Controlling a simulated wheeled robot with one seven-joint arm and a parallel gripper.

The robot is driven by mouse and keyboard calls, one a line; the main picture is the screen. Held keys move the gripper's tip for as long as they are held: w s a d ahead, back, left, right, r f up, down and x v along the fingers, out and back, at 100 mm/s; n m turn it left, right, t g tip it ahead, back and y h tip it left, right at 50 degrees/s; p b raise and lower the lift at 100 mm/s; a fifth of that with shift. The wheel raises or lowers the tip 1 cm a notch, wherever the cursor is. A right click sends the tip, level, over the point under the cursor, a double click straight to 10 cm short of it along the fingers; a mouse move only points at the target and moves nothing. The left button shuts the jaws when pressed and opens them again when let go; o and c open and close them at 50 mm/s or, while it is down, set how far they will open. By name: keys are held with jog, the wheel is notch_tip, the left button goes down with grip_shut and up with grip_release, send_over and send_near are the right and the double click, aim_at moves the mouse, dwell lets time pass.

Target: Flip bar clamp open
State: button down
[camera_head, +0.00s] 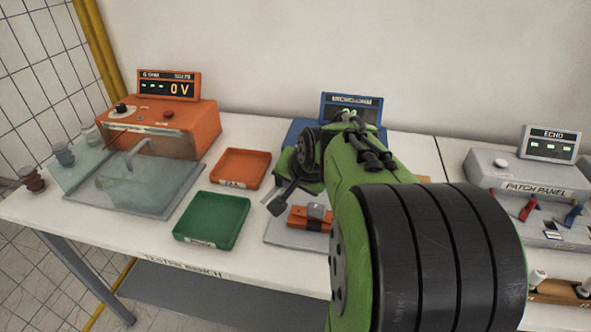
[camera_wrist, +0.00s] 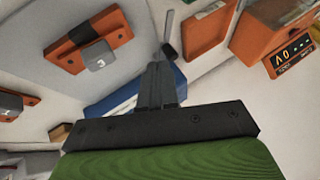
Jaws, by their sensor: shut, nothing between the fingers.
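The bar clamp appears to be the thin grey bar (camera_wrist: 168,24) with a black end piece (camera_wrist: 169,52), just beyond my fingertips in the wrist view. In the head view its black end (camera_head: 277,205) shows left of the orange block. My gripper (camera_wrist: 158,68) is shut and empty, its fingers pointing at the black end. I cannot tell whether they touch it. In the head view my gripper (camera_head: 287,192) reaches down to the left, partly hidden by my arm. An orange block (camera_wrist: 118,40) with a grey cube marked 3 lies beside the bar.
An orange tray (camera_head: 241,168) and a green tray (camera_head: 212,220) lie to the left. An orange tester (camera_head: 168,122) reading 0 V stands further left. A blue instrument (camera_head: 352,106) stands behind my gripper, and a patch panel (camera_head: 530,190) at the right. A second orange block (camera_wrist: 12,100) shows at the wrist view's left.

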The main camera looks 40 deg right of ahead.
jog(key=shift+p+v, duration=0.3)
jog(key=shift+v, duration=1.6)
